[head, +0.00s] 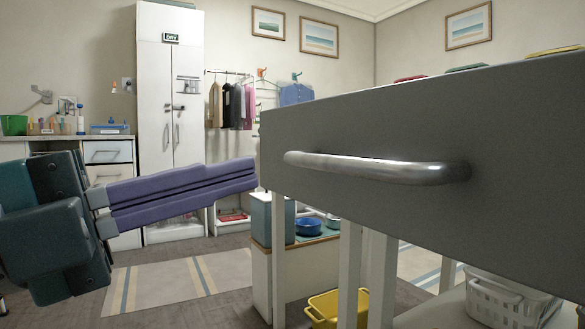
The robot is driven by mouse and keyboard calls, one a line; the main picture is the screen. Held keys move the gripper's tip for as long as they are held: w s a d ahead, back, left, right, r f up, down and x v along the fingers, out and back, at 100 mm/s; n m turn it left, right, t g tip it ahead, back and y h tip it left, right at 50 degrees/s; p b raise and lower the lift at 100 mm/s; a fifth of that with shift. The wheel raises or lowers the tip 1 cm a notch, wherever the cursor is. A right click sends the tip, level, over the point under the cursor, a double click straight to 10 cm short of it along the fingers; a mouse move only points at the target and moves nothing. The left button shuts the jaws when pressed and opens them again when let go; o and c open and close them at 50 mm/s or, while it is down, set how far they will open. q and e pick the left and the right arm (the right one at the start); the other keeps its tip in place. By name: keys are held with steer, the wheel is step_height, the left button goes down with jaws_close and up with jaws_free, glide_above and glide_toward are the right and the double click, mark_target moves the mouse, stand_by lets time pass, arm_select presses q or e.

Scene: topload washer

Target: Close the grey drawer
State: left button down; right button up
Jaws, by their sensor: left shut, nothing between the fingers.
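The grey drawer (340,215) fills the right side of the head view, very close to me. Its front carries a shiny metal bar handle (375,168). How far the drawer stands out is hard to tell from this angle. My left gripper (250,174) comes in from the left with its purple fingers shut and empty. The fingertips are beside the left edge of the drawer front, well left of the handle. I cannot tell whether they touch it. My right gripper is out of view.
Pale legs (350,265) stand under the drawer. A yellow tub (325,310) and a white basket (505,300) are low down. A white cabinet (155,110) and a hanging rail with clothes are behind. Striped rugs lie on the floor.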

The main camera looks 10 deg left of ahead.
mark_target(293, 160)
arm_select(q)
steer(key=shift+x, duration=1.65)
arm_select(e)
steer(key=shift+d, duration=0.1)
